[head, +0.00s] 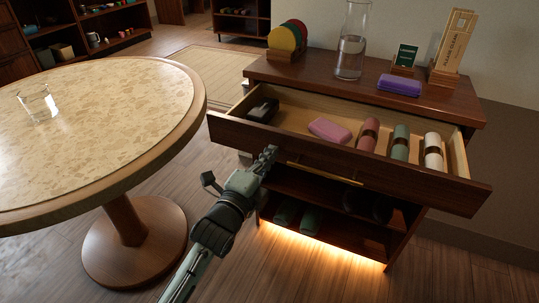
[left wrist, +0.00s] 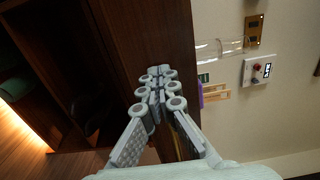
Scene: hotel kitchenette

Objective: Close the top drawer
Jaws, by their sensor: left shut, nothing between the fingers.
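The top drawer (head: 340,158) of the dark wood cabinet (head: 330,85) is pulled open. It holds a dark box, a pink item and several rolled cloths with bands. A brass handle (head: 318,171) runs along its front. My left gripper (head: 268,155) is shut and empty at the drawer front, left of the handle's middle. In the left wrist view its closed fingers (left wrist: 158,80) are over the dark wood front; I cannot tell whether they touch it. My right gripper is not in view.
A round table (head: 100,110) with a glass (head: 38,103) stands close on the left. A carafe (head: 352,45), coasters (head: 287,40), a purple item (head: 399,85) and small signs stand on the cabinet top. Lit open shelves lie below the drawer. Floor in front is clear.

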